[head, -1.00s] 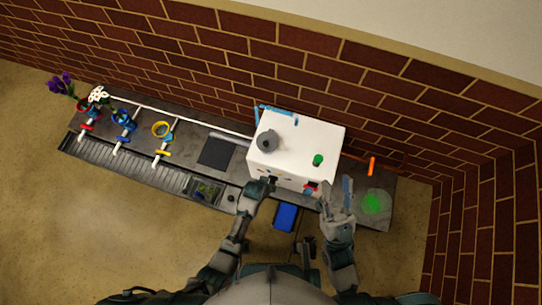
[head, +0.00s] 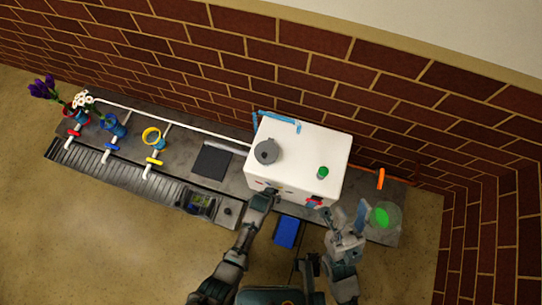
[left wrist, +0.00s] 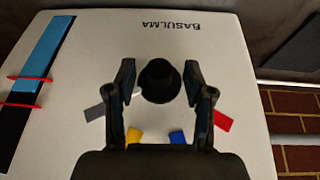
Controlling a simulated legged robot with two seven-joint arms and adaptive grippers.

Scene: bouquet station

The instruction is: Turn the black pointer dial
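The black dial (left wrist: 160,81) is a round knob on the front panel of the white box (head: 305,150). In the left wrist view it stands between the two fingers of my open left gripper (left wrist: 160,82), with a gap on either side. In the head view my left gripper (head: 270,193) is at the box's front face and the dial is hidden. My right gripper (head: 349,215) is apart from the box, at its front right, with its fingers spread and empty.
The box top carries a grey round knob (head: 266,151) and a green button (head: 322,172). A blue block (head: 287,231) is in front of the box. A dish with green content (head: 381,217) stands right. Coloured ring holders with flowers stand far left. A brick wall runs behind.

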